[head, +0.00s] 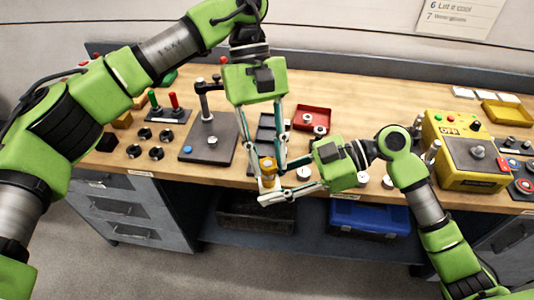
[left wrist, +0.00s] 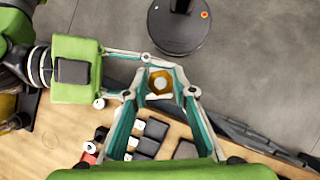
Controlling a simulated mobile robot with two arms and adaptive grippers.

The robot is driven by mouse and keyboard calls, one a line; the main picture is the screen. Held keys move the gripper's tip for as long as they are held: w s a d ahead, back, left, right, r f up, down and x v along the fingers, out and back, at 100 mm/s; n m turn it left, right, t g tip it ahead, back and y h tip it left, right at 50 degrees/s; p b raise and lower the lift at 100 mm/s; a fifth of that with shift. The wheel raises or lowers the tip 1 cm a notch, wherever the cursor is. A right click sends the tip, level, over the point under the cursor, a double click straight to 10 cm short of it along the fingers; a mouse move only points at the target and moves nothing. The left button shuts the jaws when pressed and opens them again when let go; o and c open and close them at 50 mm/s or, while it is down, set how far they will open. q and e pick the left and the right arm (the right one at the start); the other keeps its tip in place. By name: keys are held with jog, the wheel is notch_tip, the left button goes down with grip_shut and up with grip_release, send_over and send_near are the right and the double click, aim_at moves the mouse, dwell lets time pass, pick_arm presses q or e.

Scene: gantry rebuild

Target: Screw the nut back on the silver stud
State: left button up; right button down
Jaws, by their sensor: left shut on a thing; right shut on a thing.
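A gold nut (head: 267,164) is between the fingertips of my left gripper (head: 270,166), which points down at the bench's front edge. My right gripper (head: 276,183) reaches in from the right just below, shut on a small pale and gold piece (head: 268,182) under the nut. Fingers hide most of this piece. I cannot tell whether it is the silver stud, or whether the nut sits on its thread.
A dark plate with a post (head: 212,143) stands to the left, beside several black knobs (head: 157,153). A red tray (head: 312,119) lies behind the grippers. The bench's front edge runs beneath the grippers.

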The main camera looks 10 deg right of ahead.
pick_arm(q)
jog(key=m+y, duration=0.1)
jog(key=m, duration=0.2)
jog(key=m+y, duration=0.2)
jog(key=m, duration=0.1)
jog(key=shift+w+a+m+t, duration=0.1)
jog(key=shift+w+m+t, duration=0.05)
jog(key=shift+m+t, duration=0.2)
jog(key=m+t+y, duration=0.1)
jog(key=m, duration=0.2)
jog(key=shift+m, duration=0.35)
jog(key=m+t+y, duration=0.1)
jog(key=m, duration=0.2)
jog(key=shift+a+m, duration=0.1)
jog(key=shift+m, duration=0.2)
jog(key=o, duration=1.9)
